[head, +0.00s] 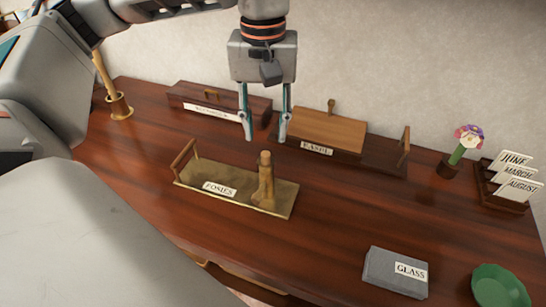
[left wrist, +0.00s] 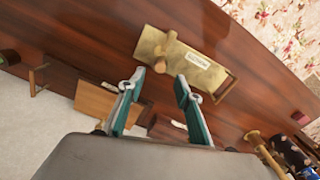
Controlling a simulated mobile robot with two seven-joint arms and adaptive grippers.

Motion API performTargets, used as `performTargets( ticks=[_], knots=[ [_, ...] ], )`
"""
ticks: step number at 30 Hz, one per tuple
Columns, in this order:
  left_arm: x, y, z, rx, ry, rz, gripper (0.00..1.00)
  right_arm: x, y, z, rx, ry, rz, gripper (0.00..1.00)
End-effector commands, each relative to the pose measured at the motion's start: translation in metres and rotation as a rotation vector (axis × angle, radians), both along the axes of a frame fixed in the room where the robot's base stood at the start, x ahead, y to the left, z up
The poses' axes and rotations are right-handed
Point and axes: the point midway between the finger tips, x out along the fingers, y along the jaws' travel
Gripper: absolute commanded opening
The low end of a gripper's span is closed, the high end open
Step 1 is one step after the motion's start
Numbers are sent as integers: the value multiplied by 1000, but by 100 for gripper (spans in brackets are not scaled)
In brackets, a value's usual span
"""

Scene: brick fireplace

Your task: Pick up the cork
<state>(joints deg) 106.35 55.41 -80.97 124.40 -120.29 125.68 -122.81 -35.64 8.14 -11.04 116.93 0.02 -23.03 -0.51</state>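A tan, cork-coloured upright piece (head: 265,185) with a narrower round top stands near the right end of a brass tray (head: 232,177). I take it to be the cork, though I cannot tell whether only its top part is cork. It also shows in the left wrist view (left wrist: 170,42), on the tray's left part. My left gripper (head: 266,138) points down above the table. Its two fingers are spread with nothing between them, and they appear above and apart from the tan piece. The open fingers also show in the left wrist view (left wrist: 160,78). My right gripper is not visible.
Behind are a dark labelled box (head: 190,95) and a lighter wooden box (head: 325,130). A flower pot (head: 448,168) and card holder (head: 500,195) stand at right. A grey GLASS box (head: 385,272) and green dish (head: 500,287) are front right. The table's middle right is clear.

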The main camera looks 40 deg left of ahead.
Motion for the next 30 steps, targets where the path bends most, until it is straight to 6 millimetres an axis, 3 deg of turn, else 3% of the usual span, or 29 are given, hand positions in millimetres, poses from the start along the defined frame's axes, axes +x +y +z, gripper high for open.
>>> performTargets(
  ticks=[15, 23, 27, 30],
  knots=[
    [-2, 1, -62, -2, 8, 0, 34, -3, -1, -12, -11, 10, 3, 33],
    [-1, 1, -64, -3, 2, 1, 34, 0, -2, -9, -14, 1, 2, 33],
    [-1, 1, -64, -2, 2, 1, 6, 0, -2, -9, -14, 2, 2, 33],
    [-1, 1, -64, -3, 3, 1, 6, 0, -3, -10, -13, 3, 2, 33]
  ],
)
